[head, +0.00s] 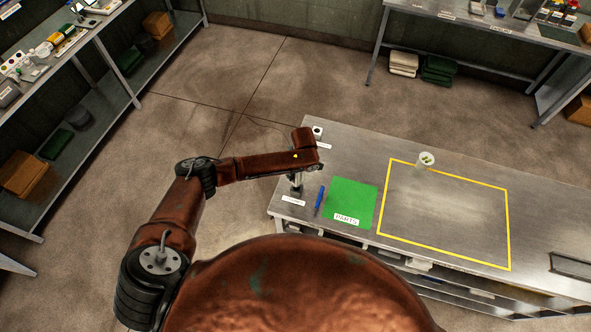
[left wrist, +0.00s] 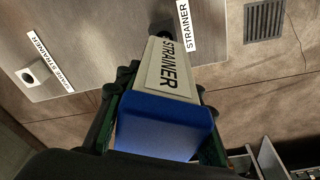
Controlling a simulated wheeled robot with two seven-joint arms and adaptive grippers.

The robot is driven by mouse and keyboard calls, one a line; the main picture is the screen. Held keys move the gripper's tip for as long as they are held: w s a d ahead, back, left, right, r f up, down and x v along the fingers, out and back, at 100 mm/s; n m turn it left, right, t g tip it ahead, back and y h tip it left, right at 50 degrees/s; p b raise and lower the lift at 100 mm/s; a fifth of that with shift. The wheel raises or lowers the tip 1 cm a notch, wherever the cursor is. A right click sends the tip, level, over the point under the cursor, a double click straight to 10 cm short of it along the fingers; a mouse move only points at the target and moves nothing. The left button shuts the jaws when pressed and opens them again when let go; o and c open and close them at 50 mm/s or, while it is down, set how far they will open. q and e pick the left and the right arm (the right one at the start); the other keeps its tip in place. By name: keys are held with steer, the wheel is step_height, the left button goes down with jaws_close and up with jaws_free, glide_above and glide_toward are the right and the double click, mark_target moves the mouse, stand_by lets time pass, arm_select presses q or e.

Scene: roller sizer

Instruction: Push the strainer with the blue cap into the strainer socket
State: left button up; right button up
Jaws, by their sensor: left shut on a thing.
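My left gripper (head: 296,188) points down at the left end of the steel bench (head: 350,145). In the left wrist view it is shut on the strainer (left wrist: 170,72), a cream body lettered STRAINER with a blue cap (left wrist: 165,122) nearest the camera. The strainer's far end points at a dark spot (left wrist: 163,28) beside the STRAINER label (left wrist: 187,22), which looks like the strainer socket. The body hides most of it, so I cannot tell whether the end is in it. My right gripper is not in view.
A white block with a dark hole (left wrist: 31,76) sits by the SPARE STRAINER label. A white cup (head: 425,162) stands at the yellow outline's back edge. The outlined area is otherwise clear.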

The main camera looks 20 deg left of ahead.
mark_target(296, 180)
arm_select(q)
steer(key=shift+f, duration=0.6)
steer(key=shift+p, duration=0.4)
stand_by(0.9)
steer(key=shift+r+p, duration=0.1)
steer(key=shift+p, duration=0.25)
stand_by(0.7)
steer(key=shift+p, duration=0.45)
steer(key=shift+f+b, duration=1.6)
steer(key=shift+f, duration=1.25)
steer(key=o, duration=1.4)
steer(key=r, duration=0.4)
steer(key=d+r, duration=0.1)
steer(key=r, duration=0.3)
steer(key=s+r, duration=0.1)
steer(key=r, duration=0.3)
steer(key=shift+d, duration=0.25)
